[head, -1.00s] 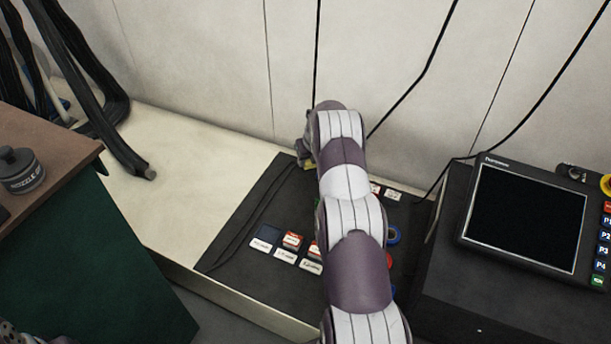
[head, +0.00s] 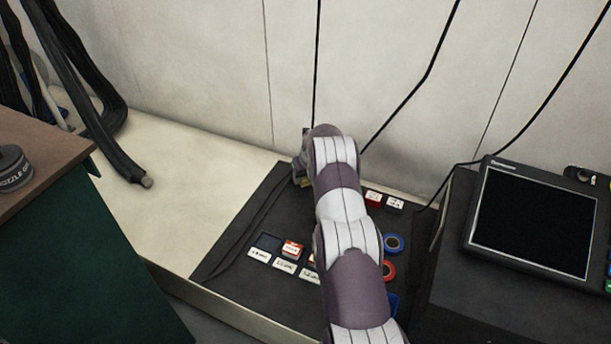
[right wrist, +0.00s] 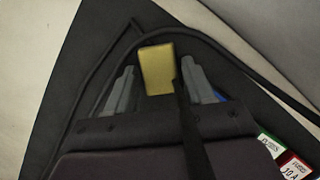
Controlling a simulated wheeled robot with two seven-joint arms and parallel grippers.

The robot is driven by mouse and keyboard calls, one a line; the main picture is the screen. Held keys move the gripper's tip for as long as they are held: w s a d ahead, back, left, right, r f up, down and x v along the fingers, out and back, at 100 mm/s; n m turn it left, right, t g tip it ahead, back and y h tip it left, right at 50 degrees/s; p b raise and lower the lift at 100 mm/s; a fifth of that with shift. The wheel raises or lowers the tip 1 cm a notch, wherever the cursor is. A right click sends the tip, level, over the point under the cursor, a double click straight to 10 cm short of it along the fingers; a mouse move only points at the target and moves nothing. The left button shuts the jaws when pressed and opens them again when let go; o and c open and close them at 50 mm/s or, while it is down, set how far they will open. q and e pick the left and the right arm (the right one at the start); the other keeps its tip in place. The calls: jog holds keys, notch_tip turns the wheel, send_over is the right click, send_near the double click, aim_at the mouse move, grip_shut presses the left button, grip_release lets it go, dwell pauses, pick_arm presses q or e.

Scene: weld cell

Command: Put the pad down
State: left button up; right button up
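A yellow pad (right wrist: 157,70) shows in the right wrist view between the two grey fingers of my right gripper (right wrist: 158,72). A narrow gap shows on each side of it, so the fingers look open around it. It appears to be at the dark mat (head: 232,262); whether it rests fully on it is hard to tell. In the head view my right gripper (head: 301,172) is at the mat's far edge, mostly hidden by my right arm, with only a sliver of yellow beneath it. My left gripper is not in view.
On the mat are labelled boxes (head: 291,250), a blue tape roll (head: 394,243) and a red one (head: 389,271). A black cable (right wrist: 80,72) loops around the pad. A dark-screened unit (head: 533,220) stands right.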

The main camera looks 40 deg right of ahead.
jog(key=p+v, duration=0.6)
jog(key=v, duration=0.6)
jog(key=s+a+r+n, duration=0.1)
jog(key=a+r+n, duration=0.4)
jog(key=a+n, duration=0.35)
jog(key=s+a+r+n+g+y, duration=0.1)
jog(key=s+a+r+n, duration=0.25)
jog(key=a+n, duration=0.35)
jog(key=s+a+r+n+g, duration=0.1)
jog(key=s+a+r+n, duration=0.1)
jog(key=s+a+n, duration=0.4)
jog(key=s+a+r+n, duration=0.1)
jog(key=s+a+n, duration=0.4)
jog(key=s+n, duration=0.2)
jog(key=s+a+r+n+g, duration=0.1)
jog(key=s+a+n, duration=0.4)
jog(key=s+n, duration=0.3)
jog(key=n, duration=0.3)
